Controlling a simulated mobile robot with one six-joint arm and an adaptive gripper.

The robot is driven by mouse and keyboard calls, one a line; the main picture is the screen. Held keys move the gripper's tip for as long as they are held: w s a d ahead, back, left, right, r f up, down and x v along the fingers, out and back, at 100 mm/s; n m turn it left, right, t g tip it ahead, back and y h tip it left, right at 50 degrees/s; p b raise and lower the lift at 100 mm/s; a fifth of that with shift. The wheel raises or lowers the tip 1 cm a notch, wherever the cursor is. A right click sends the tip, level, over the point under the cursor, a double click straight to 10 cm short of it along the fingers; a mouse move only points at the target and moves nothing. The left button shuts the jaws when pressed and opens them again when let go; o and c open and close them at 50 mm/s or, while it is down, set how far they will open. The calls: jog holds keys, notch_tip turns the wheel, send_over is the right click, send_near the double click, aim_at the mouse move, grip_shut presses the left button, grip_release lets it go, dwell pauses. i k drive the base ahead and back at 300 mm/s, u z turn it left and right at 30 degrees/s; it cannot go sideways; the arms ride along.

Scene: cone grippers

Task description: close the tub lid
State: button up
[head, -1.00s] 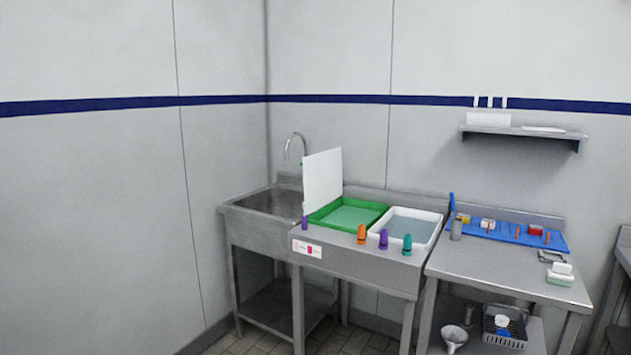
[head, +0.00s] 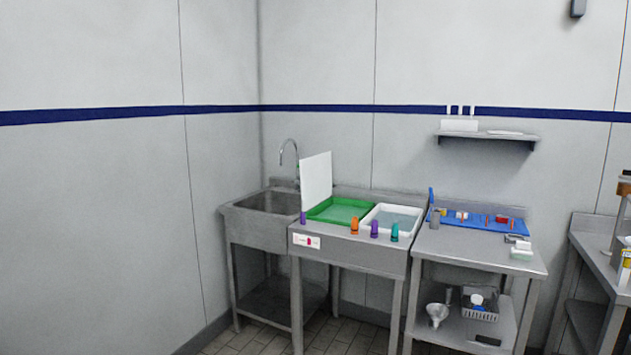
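A green tub (head: 341,211) stands on the middle steel table, open at the top. A white upright panel (head: 316,182), which looks like its raised lid, stands at the tub's left side. A white tub (head: 393,218) holding something grey-blue stands to the right of the green one, also open. My gripper is not in view.
A sink with a tap (head: 289,152) is at the left. Orange (head: 355,225), purple (head: 374,229) and teal (head: 394,232) cone-like pieces stand along the table's front edge. A blue tray (head: 478,222) lies on the right table. Floor shows at the lower left.

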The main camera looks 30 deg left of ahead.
aim_at(316, 172)
jog(key=u, duration=2.05)
jog(key=i, duration=2.6)
jog(key=z, duration=0.1)
